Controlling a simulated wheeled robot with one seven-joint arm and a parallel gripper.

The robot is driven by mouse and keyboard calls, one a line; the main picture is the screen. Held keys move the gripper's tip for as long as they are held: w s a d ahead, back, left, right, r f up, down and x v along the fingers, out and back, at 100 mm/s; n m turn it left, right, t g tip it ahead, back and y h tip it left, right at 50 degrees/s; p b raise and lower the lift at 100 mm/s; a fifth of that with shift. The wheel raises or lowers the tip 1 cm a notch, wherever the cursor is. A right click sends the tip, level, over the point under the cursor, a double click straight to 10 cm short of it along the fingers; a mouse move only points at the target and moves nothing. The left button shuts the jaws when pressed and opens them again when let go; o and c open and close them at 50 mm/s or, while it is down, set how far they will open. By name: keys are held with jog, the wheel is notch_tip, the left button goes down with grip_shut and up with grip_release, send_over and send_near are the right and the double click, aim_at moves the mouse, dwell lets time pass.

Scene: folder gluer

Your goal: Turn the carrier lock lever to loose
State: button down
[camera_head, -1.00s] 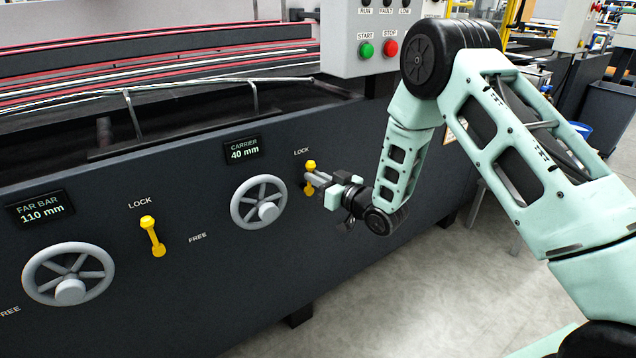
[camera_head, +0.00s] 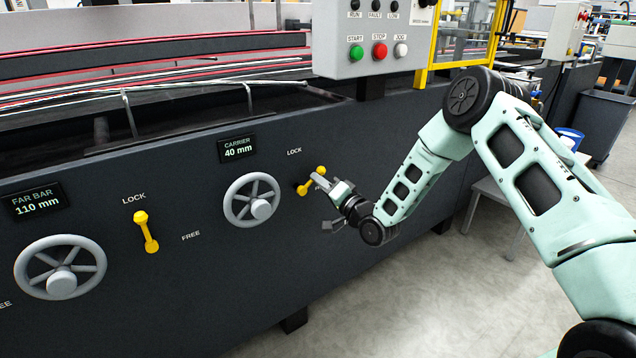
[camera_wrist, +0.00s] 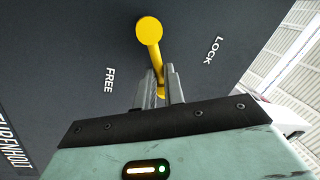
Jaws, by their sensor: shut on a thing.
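The yellow carrier lock lever (camera_head: 304,188) is on the dark machine panel, right of the carrier handwheel (camera_head: 250,200). It leans, with its upper end to the right. The LOCK label (camera_head: 294,151) is above it. My gripper (camera_head: 318,181) comes from the right and is shut on the lever near its upper right end, partly hiding it. In the wrist view, the lever (camera_wrist: 154,47) runs from a round yellow end down between the two fingers (camera_wrist: 161,88). There, the FREE label (camera_wrist: 109,80) is left of the lever and the LOCK label (camera_wrist: 213,50) is right.
The CARRIER display (camera_head: 238,148) reads 40 mm. Another yellow lever (camera_head: 146,232) stands nearly upright farther left, by the far bar handwheel (camera_head: 60,267). A control box (camera_head: 375,40) with START and STOP buttons is above my gripper. The floor (camera_head: 400,310) in front is clear.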

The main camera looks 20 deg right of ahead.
jog(key=shift+d+f+m+t+h+b, duration=0.1)
jog(key=shift+f+m+t+h+b, duration=0.3)
jog(key=shift+m, duration=0.95)
jog(key=shift+d+f+m+h+b, duration=0.15)
jog(key=shift+f+m, duration=0.45)
jog(key=shift+m, duration=0.8)
jog(key=shift+d+f+m+t+h+b, duration=0.15)
jog(key=shift+f+m+h, duration=0.3)
jog(key=shift+m, duration=0.9)
jog(key=shift+a+f, duration=0.1)
jog(key=shift+f, duration=0.05)
jog(key=c, duration=1.5)
grip_release()
jog(key=p+v, duration=0.2)
jog(key=v, duration=1.5)
jog(key=shift+s, duration=0.15)
jog(key=shift+f, duration=0.1)
